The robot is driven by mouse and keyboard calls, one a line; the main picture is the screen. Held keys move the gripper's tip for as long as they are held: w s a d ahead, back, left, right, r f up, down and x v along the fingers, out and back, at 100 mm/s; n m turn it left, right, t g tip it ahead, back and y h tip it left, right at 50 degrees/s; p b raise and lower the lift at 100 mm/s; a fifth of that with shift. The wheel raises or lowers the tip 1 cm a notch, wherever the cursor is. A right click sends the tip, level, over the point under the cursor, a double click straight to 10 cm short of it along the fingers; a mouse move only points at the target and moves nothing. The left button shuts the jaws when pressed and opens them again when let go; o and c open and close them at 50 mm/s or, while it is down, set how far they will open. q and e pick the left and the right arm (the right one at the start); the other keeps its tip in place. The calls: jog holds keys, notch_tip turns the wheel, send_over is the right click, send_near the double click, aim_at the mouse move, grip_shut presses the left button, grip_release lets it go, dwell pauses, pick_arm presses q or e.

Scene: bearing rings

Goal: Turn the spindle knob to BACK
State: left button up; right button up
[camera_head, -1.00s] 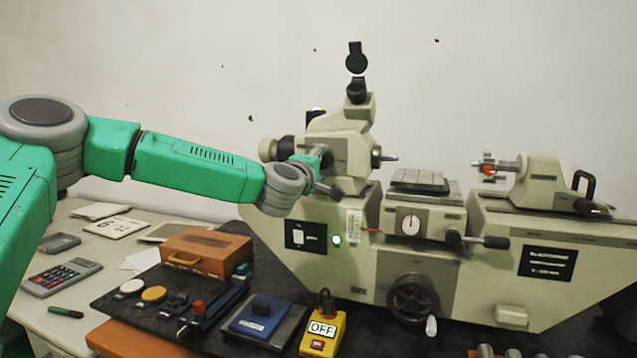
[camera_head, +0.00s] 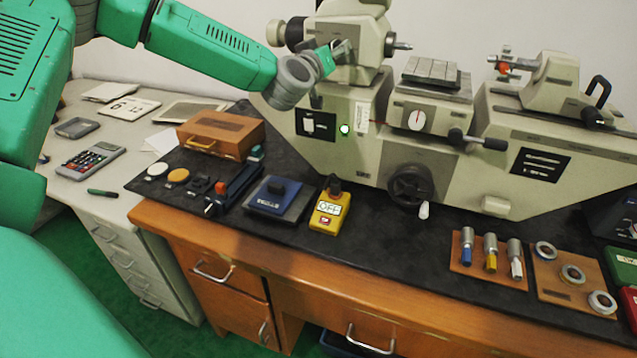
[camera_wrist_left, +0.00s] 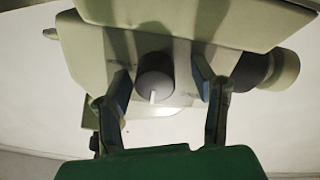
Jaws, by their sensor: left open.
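The spindle knob is a dark grey round knob (camera_wrist_left: 155,77) on the cream machine's head (camera_head: 352,25). In the left wrist view it sits between my two fingers, and its white pointer line faces the bottom of that picture. My left gripper (camera_head: 341,50) is open at the front of the machine head. In the left wrist view its fingertips (camera_wrist_left: 160,82) stand on either side of the knob, with gaps visible. In the head view the gripper covers the knob. No BACK label can be read. My right gripper is not in view.
The measuring machine's stage (camera_head: 433,75) and handwheel (camera_head: 409,185) are right of my left gripper. A yellow OFF box (camera_head: 329,212), blue block (camera_head: 270,194) and wooden case (camera_head: 222,134) lie on the black mat. Pins (camera_head: 490,252) and rings (camera_head: 573,274) lie at the front right.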

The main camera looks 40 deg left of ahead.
pick_arm(q)
jog(key=m+p, duration=0.1)
jog(key=m, duration=0.1)
jog(key=m+p, duration=0.3)
jog(key=m, duration=0.1)
jog(key=shift+s+d+r+m, duration=0.1)
jog(key=shift+d+r+m, duration=0.15)
jog(key=shift+m, duration=0.15)
jog(key=b+v, duration=0.2)
jog(key=v, duration=1.2)
jog(key=s+d+f+g+h, duration=0.2)
jog(key=s+d+f+g, duration=0.2)
jog(key=f, duration=0.8)
jog(key=s+d+f+m+g+h, duration=0.1)
jog(key=s+d+f+g+h, duration=0.2)
jog(key=f, duration=1)
jog(key=shift+s+d+g, duration=0.6)
jog(key=shift+s+d, duration=1.3)
jog(key=shift+s, duration=0.15)
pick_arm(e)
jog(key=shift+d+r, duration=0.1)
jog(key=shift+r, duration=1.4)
pick_arm(q)
jog(key=shift+f, duration=0.1)
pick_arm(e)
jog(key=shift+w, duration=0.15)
